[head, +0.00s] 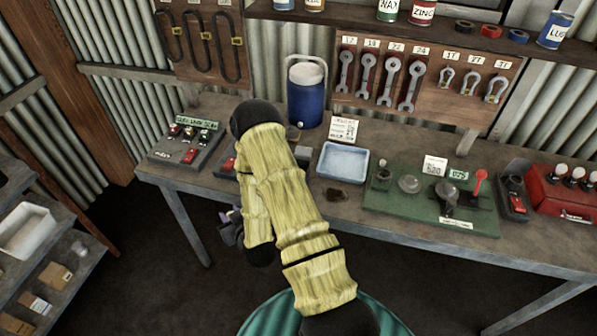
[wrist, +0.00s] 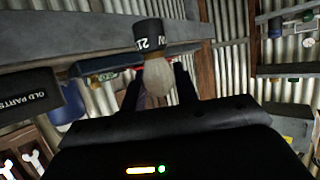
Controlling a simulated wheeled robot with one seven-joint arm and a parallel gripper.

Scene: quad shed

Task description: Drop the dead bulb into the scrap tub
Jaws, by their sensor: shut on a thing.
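The bulb (wrist: 160,82) is in the wrist view, with pale frosted glass and a black collar marked with white characters. It sits between the two dark fingers of my gripper (wrist: 158,90), which is shut on it. In the head view my gripper (head: 232,228) is low at the front left of the bench, partly behind my arm, and the bulb cannot be made out there. A dark box lettered "OLD PARTS" (wrist: 32,100) is at the left of the wrist view. I cannot tell whether it is the scrap tub.
The workbench (head: 400,222) carries a blue tray (head: 343,162), a blue cooler (head: 306,100), a green board (head: 400,208) and a red box of bulbs (head: 565,192). A shelf at left holds a white bin (head: 27,230). Dark floor lies open between shelf and bench.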

